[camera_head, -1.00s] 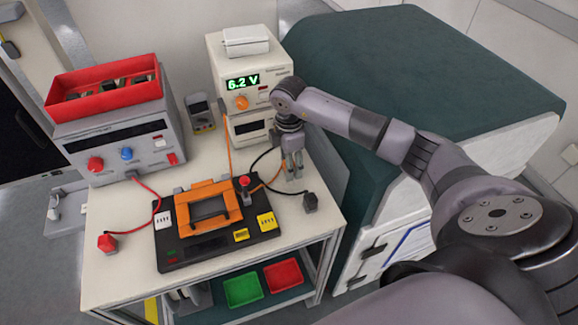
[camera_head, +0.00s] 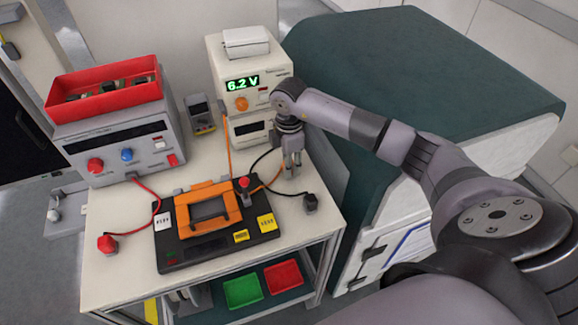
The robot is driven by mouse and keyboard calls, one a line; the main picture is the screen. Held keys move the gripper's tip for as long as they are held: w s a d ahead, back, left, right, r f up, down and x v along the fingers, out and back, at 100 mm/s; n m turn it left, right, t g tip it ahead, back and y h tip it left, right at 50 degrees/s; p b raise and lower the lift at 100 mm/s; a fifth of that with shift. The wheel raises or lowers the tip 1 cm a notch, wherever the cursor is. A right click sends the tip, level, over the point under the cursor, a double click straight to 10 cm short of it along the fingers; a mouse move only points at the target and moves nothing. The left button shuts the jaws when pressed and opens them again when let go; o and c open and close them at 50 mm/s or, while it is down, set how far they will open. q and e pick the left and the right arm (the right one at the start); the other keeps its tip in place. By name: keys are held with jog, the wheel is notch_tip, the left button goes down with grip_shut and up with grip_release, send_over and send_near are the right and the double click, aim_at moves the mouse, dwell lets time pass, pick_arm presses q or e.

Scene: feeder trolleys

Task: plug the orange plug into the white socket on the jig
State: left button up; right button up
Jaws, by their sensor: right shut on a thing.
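My right gripper (camera_head: 292,168) points down over the back right of the bench, behind and to the right of the jig. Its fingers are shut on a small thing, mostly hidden. An orange cable (camera_head: 272,181) runs up to the fingertips, so this looks like the orange plug, though its body cannot be made out. The black jig (camera_head: 205,252) carries an orange frame (camera_head: 228,203). A white block with dark marks (camera_head: 163,219) sits at its left; I cannot tell whether this is the white socket. My left gripper is not in view.
A black plug (camera_head: 310,203) on a black cable lies right of the jig. A red knob (camera_head: 244,183) stands at the jig's back right. A red plug (camera_head: 107,243) lies at left. Power units (camera_head: 120,140) and a 6.2 V meter (camera_head: 260,100) stand behind.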

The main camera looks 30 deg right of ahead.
notch_tip(320, 180, up, 20)
jog(key=b, duration=0.2)
dwell(0.6)
